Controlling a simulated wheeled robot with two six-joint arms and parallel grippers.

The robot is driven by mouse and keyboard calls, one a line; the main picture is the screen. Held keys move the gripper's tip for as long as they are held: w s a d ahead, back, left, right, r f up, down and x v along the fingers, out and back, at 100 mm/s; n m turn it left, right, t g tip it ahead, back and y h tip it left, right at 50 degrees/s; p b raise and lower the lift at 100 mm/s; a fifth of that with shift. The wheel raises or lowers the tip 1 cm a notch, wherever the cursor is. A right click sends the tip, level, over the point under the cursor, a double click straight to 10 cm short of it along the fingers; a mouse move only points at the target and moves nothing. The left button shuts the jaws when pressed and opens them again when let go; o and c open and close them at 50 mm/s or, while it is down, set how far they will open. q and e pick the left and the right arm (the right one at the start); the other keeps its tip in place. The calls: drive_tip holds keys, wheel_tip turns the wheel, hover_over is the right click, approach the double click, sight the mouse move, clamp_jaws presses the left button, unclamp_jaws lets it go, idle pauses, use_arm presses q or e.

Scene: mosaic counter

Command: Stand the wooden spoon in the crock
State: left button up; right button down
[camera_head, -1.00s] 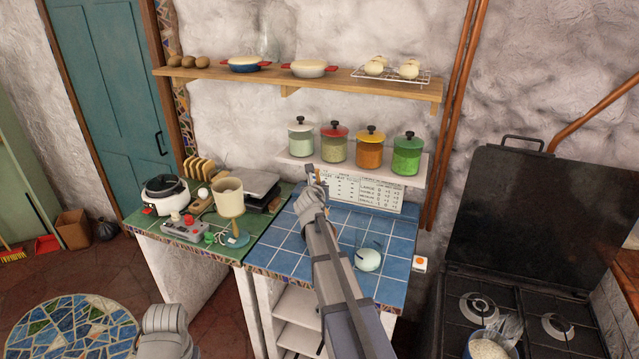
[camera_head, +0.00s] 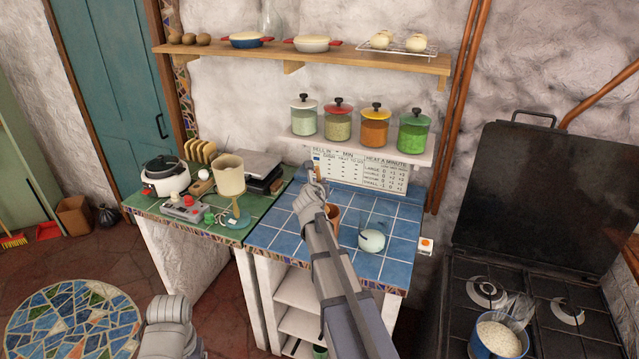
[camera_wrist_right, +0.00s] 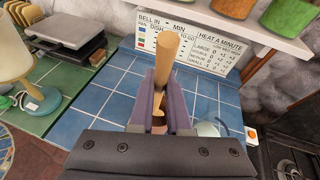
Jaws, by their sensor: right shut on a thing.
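My right gripper (camera_head: 316,184) is above the blue-tiled counter (camera_head: 285,242). In the right wrist view my right gripper (camera_wrist_right: 162,112) is shut on the wooden spoon (camera_wrist_right: 167,62), which stands roughly upright and sticks up above the fingers. A tip of the spoon (camera_head: 310,167) shows in the head view. A brown, crock-like vessel (camera_head: 334,212) shows partly behind my right forearm; most of it is hidden. I cannot tell whether the spoon's lower end is inside it. My left gripper is out of view; only part of my left arm shows at the bottom.
A glass of white liquid (camera_head: 372,240) stands right of my right arm. Lidded jars (camera_head: 375,128) line the low shelf (camera_head: 300,144) behind, above a printed chart (camera_head: 360,172). A lamp (camera_head: 230,178) stands on the green tiles to the left. The stove (camera_head: 480,290) is right.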

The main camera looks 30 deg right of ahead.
drive_tip(key=shift+w+d+f+b, duration=0.3)
drive_tip(key=shift+d+f+b, duration=0.05)
drive_tip(key=shift+f+b, duration=1)
drive_tip(key=shift+w+d+f+b, duration=0.3)
drive_tip(key=shift+f+b, duration=0.9)
drive_tip(key=shift+f, duration=0.25)
drive_tip(key=shift+w+d+f+b, duration=0.25)
drive_tip(key=shift+d+f+b, duration=0.1)
drive_tip(key=shift+f+b, duration=1)
unclamp_jaws()
wheel_tip(320, 180, up, 10)
drive_tip(key=p, duration=1)
drive_tip(key=shift+f, duration=0.15)
wheel_tip(320, 180, down, 8)
drive_tip(key=b, duration=0.7)
drive_tip(key=shift+r+b, duration=0.25)
drive_tip(key=shift+b, duration=0.05)
drive_tip(key=shift+r, duration=0.15)
